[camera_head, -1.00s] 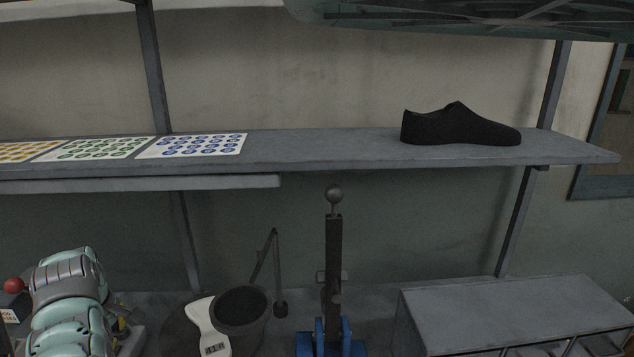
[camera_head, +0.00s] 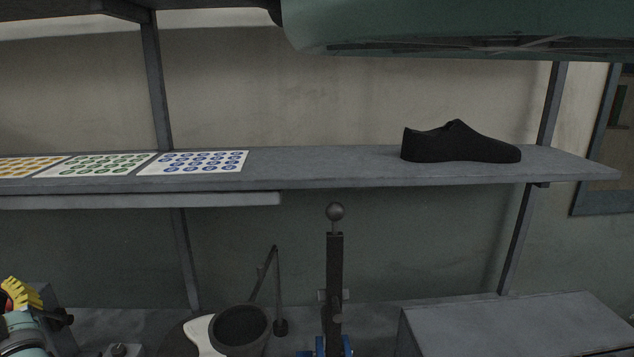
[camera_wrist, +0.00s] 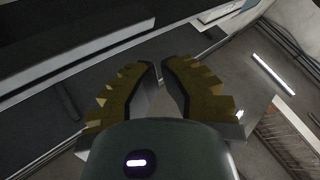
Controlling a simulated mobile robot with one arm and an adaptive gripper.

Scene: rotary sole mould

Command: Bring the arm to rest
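My gripper shows in the wrist view (camera_wrist: 162,72), with two yellow, toothed fingers. Their tips are apart by a small gap, and I see nothing held between them. In the head view a yellow toothed part of my gripper (camera_head: 20,293) shows at the lower left edge, above a bit of my teal arm. Most of my arm is outside the head view.
A shelf (camera_head: 330,174) carries a black shoe (camera_head: 460,142) and sheets with coloured round marks (camera_head: 193,162). Below stand a dark cup (camera_head: 241,328), an upright lever with a ball knob (camera_head: 335,212) and a grey box (camera_head: 510,325). A teal cover hangs overhead (camera_head: 470,25).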

